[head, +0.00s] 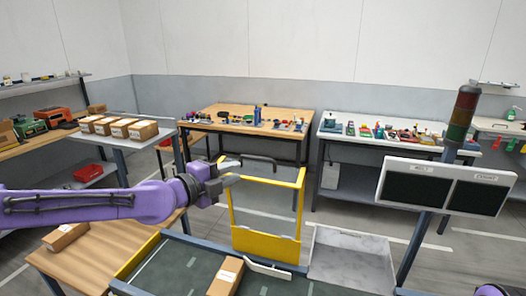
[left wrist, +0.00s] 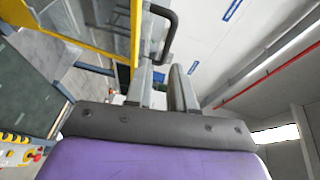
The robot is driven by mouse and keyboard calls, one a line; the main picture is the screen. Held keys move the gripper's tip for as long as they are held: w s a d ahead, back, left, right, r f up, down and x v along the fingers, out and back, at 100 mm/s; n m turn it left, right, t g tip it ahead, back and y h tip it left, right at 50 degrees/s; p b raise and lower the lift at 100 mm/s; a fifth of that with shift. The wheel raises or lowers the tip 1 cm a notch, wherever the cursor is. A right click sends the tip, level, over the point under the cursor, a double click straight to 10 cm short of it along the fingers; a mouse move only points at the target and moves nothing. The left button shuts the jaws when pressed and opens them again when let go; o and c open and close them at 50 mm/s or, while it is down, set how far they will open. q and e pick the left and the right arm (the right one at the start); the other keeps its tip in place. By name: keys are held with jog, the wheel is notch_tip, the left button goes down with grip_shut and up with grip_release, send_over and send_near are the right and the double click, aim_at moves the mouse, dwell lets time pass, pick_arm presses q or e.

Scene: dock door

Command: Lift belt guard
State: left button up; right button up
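The belt guard (head: 266,244) is a yellow frame standing raised across the conveyor, with a clear opening in its middle. Its dark bar handle (head: 262,158) is at the top edge. My left gripper (head: 234,171) is at the guard's upper left corner, close to the handle. In the left wrist view, a gap shows between the two fingers of my left gripper (left wrist: 164,84), and the handle (left wrist: 172,22) lies just past the fingertips. I see nothing held; contact with the handle cannot be told. My right gripper is not in view.
A brown box (head: 226,277) lies on the dark conveyor belt (head: 180,270). A grey tray (head: 347,258) is right of the guard. A signal tower (head: 461,118) and dark twin panel (head: 443,187) stand at right. Cluttered tables (head: 300,113) line the back.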

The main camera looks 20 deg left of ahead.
aim_at(257, 159)
pick_arm(q)
jog(key=shift+m, duration=0.4)
jog(key=b+x, duration=0.5)
jog(key=b, duration=0.4)
jog(key=shift+d+f+b, duration=0.15)
jog(key=shift+b, duration=0.25)
jog(key=shift+w+d+r+p, duration=0.2)
jog(key=shift+w+r+p, duration=0.2)
jog(key=shift+p, duration=0.25)
jog(key=shift+w+d+r+p, duration=0.2)
jog(key=shift+w+r+p, duration=0.15)
jog(key=shift+w+p, duration=0.2)
jog(key=shift+p+x, duration=0.6)
jog(key=shift+x, duration=0.6)
jog(key=shift+w+d+f, duration=0.1)
jog(key=shift+w+f, duration=0.15)
jog(key=shift+w, duration=0.2)
grip_shut()
